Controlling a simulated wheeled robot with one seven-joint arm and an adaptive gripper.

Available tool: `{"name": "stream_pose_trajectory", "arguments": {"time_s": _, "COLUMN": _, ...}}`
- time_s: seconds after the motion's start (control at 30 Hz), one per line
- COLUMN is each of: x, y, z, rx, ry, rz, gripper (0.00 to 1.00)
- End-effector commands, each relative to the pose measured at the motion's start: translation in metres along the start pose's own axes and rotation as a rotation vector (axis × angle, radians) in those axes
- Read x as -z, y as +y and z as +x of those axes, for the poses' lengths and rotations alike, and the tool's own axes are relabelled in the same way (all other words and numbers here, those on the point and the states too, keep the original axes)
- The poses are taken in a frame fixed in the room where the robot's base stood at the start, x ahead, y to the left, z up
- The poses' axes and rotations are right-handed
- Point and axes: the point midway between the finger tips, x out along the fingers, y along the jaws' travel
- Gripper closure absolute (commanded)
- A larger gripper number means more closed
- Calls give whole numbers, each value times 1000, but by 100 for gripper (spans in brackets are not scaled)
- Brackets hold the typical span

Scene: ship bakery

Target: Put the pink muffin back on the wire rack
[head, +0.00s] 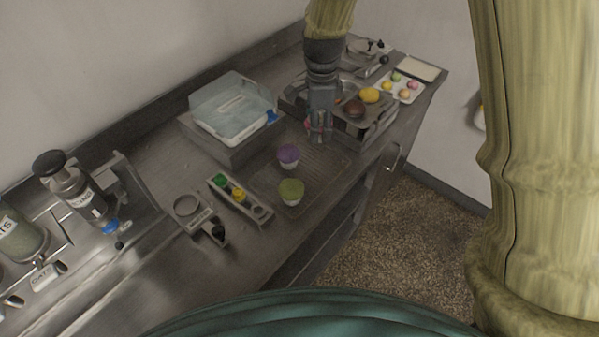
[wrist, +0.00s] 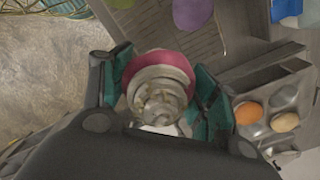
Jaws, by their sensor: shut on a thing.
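My gripper (head: 319,128) is over the far end of the wire rack (head: 322,172), pointing down. In the wrist view its teal-padded fingers (wrist: 163,88) are shut on the pink muffin (wrist: 158,64), which has a pink top and a pale cup. In the head view the fingers mostly hide it. I cannot tell whether it touches the rack. A purple muffin (head: 288,153) and a green muffin (head: 291,187) stand upright on the rack, nearer and to the left. The purple muffin also shows in the wrist view (wrist: 192,12).
A lidded clear box (head: 233,104) stands to the left. The counter's front edge is close on the right.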

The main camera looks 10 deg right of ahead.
Motion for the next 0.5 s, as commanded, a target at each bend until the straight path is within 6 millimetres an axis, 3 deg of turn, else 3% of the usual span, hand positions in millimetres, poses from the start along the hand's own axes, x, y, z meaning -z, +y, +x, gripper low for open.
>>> {"name": "stream_pose_trajectory", "arguments": {"time_s": 0.03, "x": -1, "y": 0, "z": 16, "rx": 0, "ry": 0, "rz": -2, "gripper": 53}}
{"name": "stream_pose_trajectory", "arguments": {"time_s": 0.13, "x": -2, "y": 0, "z": 28, "rx": 0, "ry": 0, "rz": -4, "gripper": 53}}
{"name": "stream_pose_trajectory", "arguments": {"time_s": 0.5, "x": -3, "y": 0, "z": 48, "rx": -2, "ry": 0, "rz": -4, "gripper": 53}}
